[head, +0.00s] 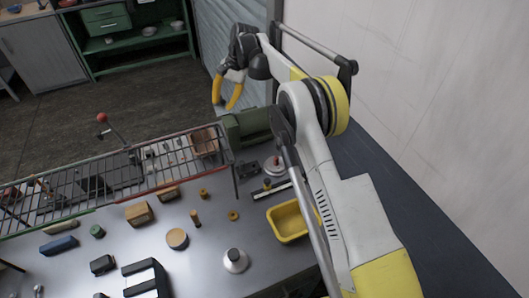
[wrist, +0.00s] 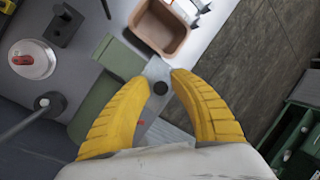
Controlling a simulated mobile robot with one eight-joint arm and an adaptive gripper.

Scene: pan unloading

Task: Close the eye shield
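My gripper (head: 226,98) hangs beyond the back edge of the workbench, near a green machine body (head: 248,125). Its two yellow fingers are apart with nothing between them. In the wrist view the open fingertips (wrist: 162,76) are over a light grey plate (wrist: 157,70) with a dark round knob (wrist: 160,88), beside the green body (wrist: 95,116). I cannot tell for sure whether this plate is the eye shield. The fingers and my wrist cover part of the machine.
A tan bin (head: 204,143) stands close to the machine; it also shows in the wrist view (wrist: 183,40). A wire rack (head: 75,182), a yellow bin (head: 286,222) and several small blocks are on the bench. A wall (head: 440,90) is at the right. Open floor (head: 120,95) lies behind.

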